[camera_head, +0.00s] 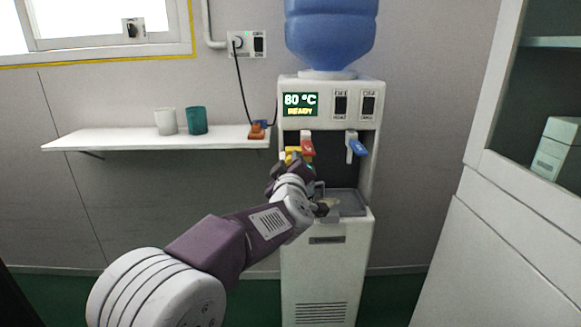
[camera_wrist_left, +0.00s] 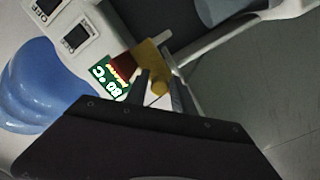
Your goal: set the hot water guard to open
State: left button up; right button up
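The hot water guard is a yellow piece (camera_head: 291,153) beside the red hot tap lever (camera_head: 307,148) on the water dispenser (camera_head: 325,245). In the left wrist view the yellow guard (camera_wrist_left: 150,60) has a round knob at its lower end, with the red lever (camera_wrist_left: 122,66) next to it. My left gripper (camera_head: 294,164) is at the guard and partly hides it. In the wrist view its two fingers (camera_wrist_left: 160,86) stand apart, one on each side of the knob. I cannot tell whether they touch it. My right gripper is not in view.
The display (camera_head: 300,104) reads 80 °C READY. Two switches (camera_head: 355,105) sit beside it, and a blue tap lever (camera_head: 357,147) is to the right. A shelf (camera_head: 100,141) at left holds a white cup (camera_head: 166,121) and a green cup (camera_head: 197,120). A cabinet (camera_head: 500,240) stands at right.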

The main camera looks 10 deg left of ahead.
pick_arm(q)
grip_shut()
dwell(1.4)
